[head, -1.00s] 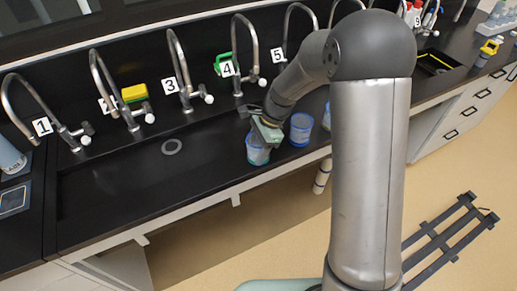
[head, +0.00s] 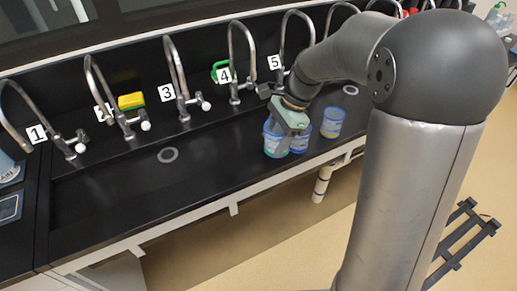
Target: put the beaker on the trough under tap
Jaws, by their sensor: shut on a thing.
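My gripper (head: 288,122) is shut on a clear beaker with a blue rim (head: 272,147), over the front part of the black trough (head: 110,188). I cannot tell whether the beaker's base touches the trough. A second blue beaker (head: 300,144) stands close behind and right of it, partly hidden. A third blue beaker (head: 332,123) stands further right. A row of curved metal taps lines the back, with labels such as tap 1 (head: 62,147), tap 3 (head: 183,104), tap 4 (head: 237,92) and tap 5 (head: 284,44). The second tap's label is partly hidden.
A yellow sponge (head: 131,101) sits behind the taps, and a green object (head: 220,71) is near tap 4. A round drain (head: 168,155) lies in the trough's middle. The trough's left part is clear. My arm hides much of the right side.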

